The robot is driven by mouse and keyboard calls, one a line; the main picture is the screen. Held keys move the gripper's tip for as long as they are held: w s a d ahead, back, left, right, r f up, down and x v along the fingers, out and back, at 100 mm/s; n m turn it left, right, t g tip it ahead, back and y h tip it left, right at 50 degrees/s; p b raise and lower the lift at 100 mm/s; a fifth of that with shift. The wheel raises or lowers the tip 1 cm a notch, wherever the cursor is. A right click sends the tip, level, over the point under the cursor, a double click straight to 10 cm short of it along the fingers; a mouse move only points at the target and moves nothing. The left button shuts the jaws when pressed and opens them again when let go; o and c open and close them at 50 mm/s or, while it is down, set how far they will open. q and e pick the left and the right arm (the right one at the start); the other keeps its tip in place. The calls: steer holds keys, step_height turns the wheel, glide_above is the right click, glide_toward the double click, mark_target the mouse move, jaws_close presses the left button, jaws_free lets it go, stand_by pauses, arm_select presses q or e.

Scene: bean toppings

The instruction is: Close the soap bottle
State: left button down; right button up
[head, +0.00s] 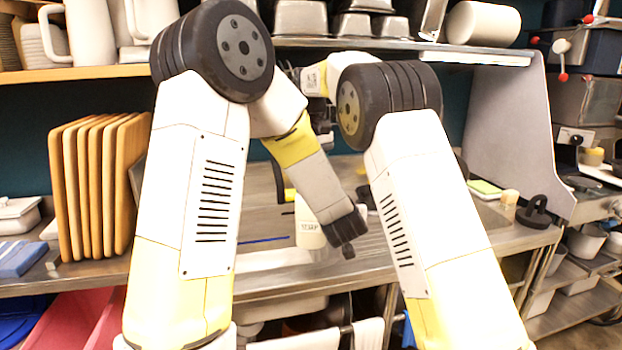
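A pale soap bottle (309,232) labelled SOAP stands upright on the metal counter. Its upper part is hidden behind my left forearm, so I cannot see its top or its cap. My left gripper (347,242) is dark, points down, and is just right of the bottle in the picture. I cannot tell whether it touches the bottle or whether its fingers are open. My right forearm reaches in from the right behind my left arm. The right gripper is hidden and I cannot make out its fingers.
Several wooden boards (97,190) stand upright at the left of the counter (270,225). A dark blue strip (264,240) lies left of the bottle. A green-topped sponge (484,188) and a black round object (534,212) are at the right. A loaded shelf (420,44) spans above.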

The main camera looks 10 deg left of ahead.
jaws_close()
steer(key=shift+o, duration=1)
jaws_free()
step_height(320, 180, up, 12)
